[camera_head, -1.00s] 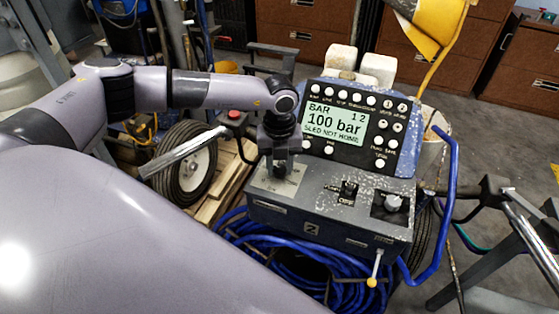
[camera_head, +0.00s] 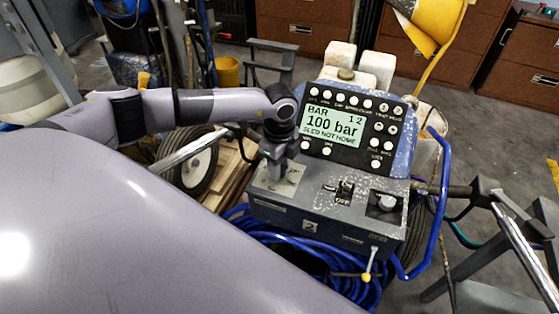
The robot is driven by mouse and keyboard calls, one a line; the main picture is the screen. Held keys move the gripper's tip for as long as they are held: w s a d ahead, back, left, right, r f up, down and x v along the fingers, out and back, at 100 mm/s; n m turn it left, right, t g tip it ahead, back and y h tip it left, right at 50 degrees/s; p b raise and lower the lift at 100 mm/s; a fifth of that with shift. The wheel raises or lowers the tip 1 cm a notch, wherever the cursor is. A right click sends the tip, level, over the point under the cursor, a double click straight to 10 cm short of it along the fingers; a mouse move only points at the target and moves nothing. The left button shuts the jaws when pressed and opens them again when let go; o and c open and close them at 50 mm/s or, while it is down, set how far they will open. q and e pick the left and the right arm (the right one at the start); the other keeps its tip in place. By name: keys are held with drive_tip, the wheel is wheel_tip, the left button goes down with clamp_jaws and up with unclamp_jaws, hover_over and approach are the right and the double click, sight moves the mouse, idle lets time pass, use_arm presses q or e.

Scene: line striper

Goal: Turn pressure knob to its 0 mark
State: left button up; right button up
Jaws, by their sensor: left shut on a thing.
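The line striper's control box (camera_head: 325,218) has a grey top with a light metal plate (camera_head: 290,186) at its left. My left gripper (camera_head: 274,173) points down over this plate and is shut on a knob there, which I take to be the pressure knob. The fingers hide most of the knob, so its pointer and the 0 mark cannot be read. The display (camera_head: 333,127) above reads "BAR", "100 bar" and "SLED NOT HOME". My right gripper is not in view.
A toggle switch (camera_head: 344,189) marked OFF and a grey round knob (camera_head: 386,203) sit to the right on the box top. A chrome handlebar (camera_head: 190,150) passes left of the gripper. Blue hose (camera_head: 290,245) lies coiled below. A yellow-tipped lever (camera_head: 367,276) hangs in front.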

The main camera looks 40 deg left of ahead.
use_arm(q)
drive_tip(key=shift+a+r+n+p, duration=0.1)
drive_tip(key=shift+n+p, duration=0.45)
drive_tip(key=shift+n, duration=0.75)
drive_tip(key=o, duration=1)
drive_tip(key=shift+o, duration=0.2)
wheel_tip(320, 180, up, 7)
drive_tip(key=shift+r+b, duration=0.1)
drive_tip(key=shift+b, duration=0.2)
